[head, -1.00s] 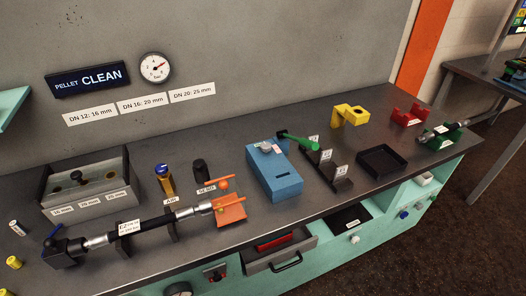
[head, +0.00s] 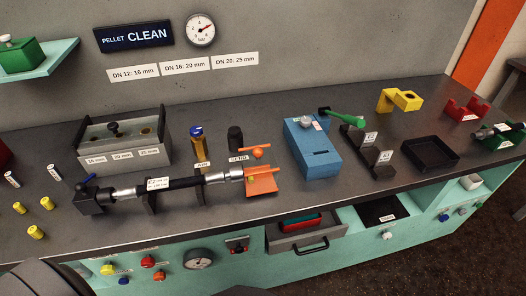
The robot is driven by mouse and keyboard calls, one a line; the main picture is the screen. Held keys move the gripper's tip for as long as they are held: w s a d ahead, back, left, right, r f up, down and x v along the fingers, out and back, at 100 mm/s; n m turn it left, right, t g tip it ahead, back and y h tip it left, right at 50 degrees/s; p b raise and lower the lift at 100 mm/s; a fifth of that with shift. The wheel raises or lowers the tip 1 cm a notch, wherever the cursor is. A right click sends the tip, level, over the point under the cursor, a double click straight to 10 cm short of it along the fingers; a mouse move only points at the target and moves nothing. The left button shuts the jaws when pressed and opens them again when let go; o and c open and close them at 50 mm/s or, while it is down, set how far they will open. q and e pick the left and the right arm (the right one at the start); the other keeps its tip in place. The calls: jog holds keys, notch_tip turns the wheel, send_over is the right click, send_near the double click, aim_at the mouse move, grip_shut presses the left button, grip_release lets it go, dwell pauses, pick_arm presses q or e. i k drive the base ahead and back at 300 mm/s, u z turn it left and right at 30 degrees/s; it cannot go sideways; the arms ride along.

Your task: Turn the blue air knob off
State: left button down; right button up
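The blue air knob (head: 196,131) caps an upright yellow post on the bench, behind the hose assembly. A small white label stands at the foot of the post; in the earlier frame it reads AIR. A pale mark shows on the knob's top, but its exact setting is too small to tell. A black post (head: 235,138) with its own label stands just to the right. Neither of my grippers is in view; only a dark rounded part, probably mine, shows at the bottom left.
The hose assembly (head: 184,183) lies on black stands in front of the knob, with an orange block (head: 261,181) at its right end. A grey pellet box (head: 124,146) stands left of the knob, a blue box (head: 311,147) to the right. Yellow fittings lie at left.

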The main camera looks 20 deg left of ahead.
aim_at(196, 130)
jog(key=u, duration=1.6)
